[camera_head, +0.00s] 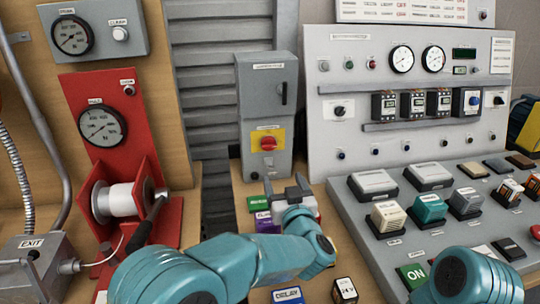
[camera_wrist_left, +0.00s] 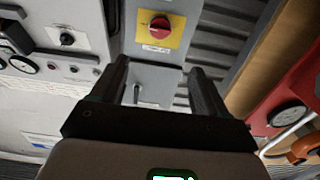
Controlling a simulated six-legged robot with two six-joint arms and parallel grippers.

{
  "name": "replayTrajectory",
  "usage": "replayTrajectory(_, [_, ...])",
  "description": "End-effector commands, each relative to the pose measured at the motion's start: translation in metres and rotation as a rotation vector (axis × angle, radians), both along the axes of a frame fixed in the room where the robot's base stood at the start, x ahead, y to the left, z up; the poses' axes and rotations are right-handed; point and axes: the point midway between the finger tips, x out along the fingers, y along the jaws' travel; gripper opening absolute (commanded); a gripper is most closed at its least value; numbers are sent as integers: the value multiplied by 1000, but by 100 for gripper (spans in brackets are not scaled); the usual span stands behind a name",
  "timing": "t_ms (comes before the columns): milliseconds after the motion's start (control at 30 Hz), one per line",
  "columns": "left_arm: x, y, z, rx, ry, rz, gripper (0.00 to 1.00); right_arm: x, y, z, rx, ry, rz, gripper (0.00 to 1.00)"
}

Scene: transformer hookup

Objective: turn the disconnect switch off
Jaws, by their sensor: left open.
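The grey switch box (camera_head: 255,95) stands upright at the centre of the head view. It has a dark lever (camera_head: 284,93) at its upper right and a red rotary knob (camera_head: 268,143) on a yellow plate below. Its labels are too small to read surely. My left gripper (camera_head: 285,185) is open and empty, just below and in front of the box. In the left wrist view, which is upside down, the red knob (camera_wrist_left: 160,26) is beyond the fingers (camera_wrist_left: 157,78), and the lever (camera_wrist_left: 137,93) shows between them. Neither is touched. My right gripper is out of view.
A control panel (camera_head: 340,60) with gauges stands to the right, with a sloping desk (camera_head: 365,212) of blocks before it. A red stand (camera_head: 90,85) with a gauge and white spool (camera_head: 123,200) is at left. Small labelled blocks (camera_head: 345,290) lie below my left arm.

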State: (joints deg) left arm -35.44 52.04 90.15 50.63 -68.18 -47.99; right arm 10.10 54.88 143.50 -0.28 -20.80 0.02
Motion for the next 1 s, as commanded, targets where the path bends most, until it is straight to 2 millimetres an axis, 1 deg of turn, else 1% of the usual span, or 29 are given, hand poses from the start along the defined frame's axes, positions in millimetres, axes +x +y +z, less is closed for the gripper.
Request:
replayTrajectory(67, [7,2,1,-1,1,2,74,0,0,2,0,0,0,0])
replayTrajectory(167, [24,6,1,0,2,4,74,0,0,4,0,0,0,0])
replayTrajectory(400, [76,16,1,-1,0,3,74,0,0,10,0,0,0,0])
replayTrajectory(600, [110,22,1,-1,2,2,74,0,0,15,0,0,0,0])
replayTrajectory(800, [137,27,2,-1,2,2,74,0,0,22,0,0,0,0])
replayTrajectory(1000, [150,30,1,0,2,1,74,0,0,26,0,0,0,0])
